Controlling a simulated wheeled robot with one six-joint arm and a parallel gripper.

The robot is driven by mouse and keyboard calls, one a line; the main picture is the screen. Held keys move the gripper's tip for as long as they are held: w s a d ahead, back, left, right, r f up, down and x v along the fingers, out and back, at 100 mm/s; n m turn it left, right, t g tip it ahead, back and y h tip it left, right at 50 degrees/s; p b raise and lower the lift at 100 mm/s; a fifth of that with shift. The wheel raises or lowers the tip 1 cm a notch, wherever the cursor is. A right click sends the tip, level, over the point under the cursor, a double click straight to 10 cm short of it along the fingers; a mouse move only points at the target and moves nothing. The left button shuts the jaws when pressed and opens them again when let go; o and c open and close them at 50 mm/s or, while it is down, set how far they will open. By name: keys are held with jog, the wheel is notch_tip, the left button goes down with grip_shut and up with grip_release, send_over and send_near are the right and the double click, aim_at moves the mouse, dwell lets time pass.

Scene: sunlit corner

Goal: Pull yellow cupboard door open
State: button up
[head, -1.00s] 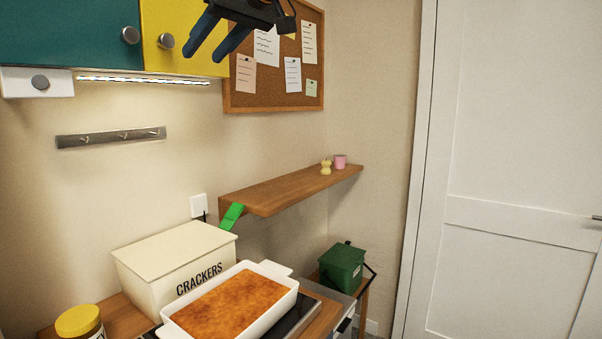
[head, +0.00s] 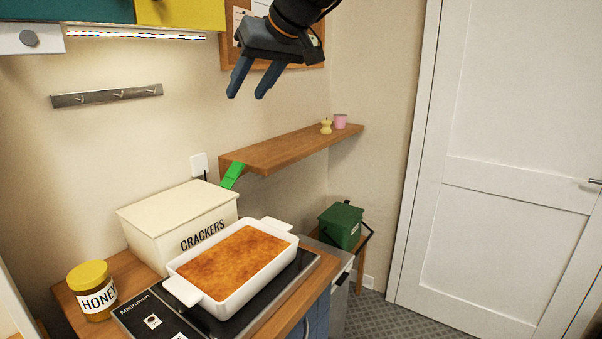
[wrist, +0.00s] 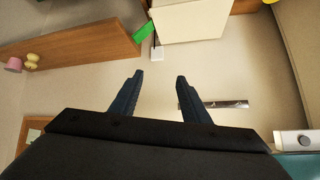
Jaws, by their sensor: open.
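The yellow cupboard door (head: 180,14) shows only its lower part at the top left of the head view, and its knob is out of the frame. It sits flush beside the teal door (head: 70,10), so it looks shut. My gripper (head: 249,92) is open and empty, to the right of and below the yellow door, in front of the cork board. In the wrist view my gripper (wrist: 158,80) has its two fingers apart with nothing between them. The yellow door is not in the wrist view; a corner of the teal cupboard (wrist: 299,164) shows at lower right.
A wooden shelf (head: 290,150) with a pink cup (head: 340,121) is on the wall. Below stand a white dish (head: 235,297) of baked food, a crackers box (head: 150,215) and a honey jar (head: 91,290). A hook rail (head: 105,96) hangs under the cupboards.

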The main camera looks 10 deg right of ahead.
jog(key=s+d+f+m+g+h, duration=0.1)
jog(key=s+d+f, duration=0.1)
jog(key=d+f, duration=0.3)
jog(key=s+d+f+m+g+h, duration=0.1)
jog(key=d+f, duration=0.4)
jog(key=f, duration=0.8)
jog(key=shift+s+m+h+p, duration=0.3)
jog(key=shift+s+m+h, duration=0.1)
jog(key=shift+s+h, duration=0.25)
jog(key=shift+d, duration=0.1)
jog(key=s+d+f+m+g+h, duration=0.1)
jog(key=s+d+f, duration=0.3)
jog(key=s+f, duration=0.2)
jog(key=s+d+f+m+g, duration=0.1)
jog(key=s+d+f+g, duration=0.1)
jog(key=s+d+f, duration=0.2)
jog(key=s+d+f+m+g+h, duration=0.1)
jog(key=s+d+f, duration=0.3)
jog(key=s+f, duration=0.6)
jog(key=shift+d+f+g+h, duration=0.3)
jog(key=shift+f+h, duration=0.05)
jog(key=shift+f, duration=0.2)
jog(key=shift+c, duration=1.4)
jog(key=shift+a, duration=0.15)
